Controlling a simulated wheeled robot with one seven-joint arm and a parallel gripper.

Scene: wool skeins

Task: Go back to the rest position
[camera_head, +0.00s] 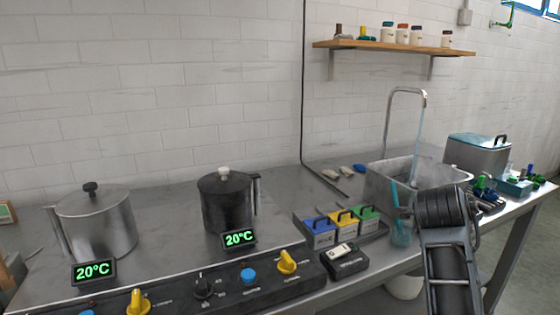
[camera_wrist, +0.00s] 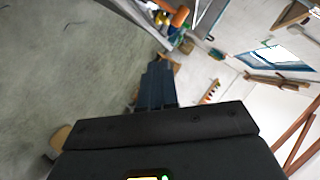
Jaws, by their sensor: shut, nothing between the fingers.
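My gripper (camera_wrist: 158,72) shows in the wrist view as dark fingers drawn together, shut and empty. It points out over a grey floor, clear of the things around it. In the head view a dark part of my arm rises at the lower right, in front of the counter's right part. My fingertips cannot be made out there.
The metal counter (camera_head: 165,240) holds a silver pot (camera_head: 97,228), a black pot (camera_head: 228,207), blue, yellow and green-topped boxes (camera_head: 341,225), a small scale (camera_head: 345,261) and a sink (camera_head: 385,180) with a tall faucet. A wooden shelf (camera_head: 390,47) with jars hangs behind.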

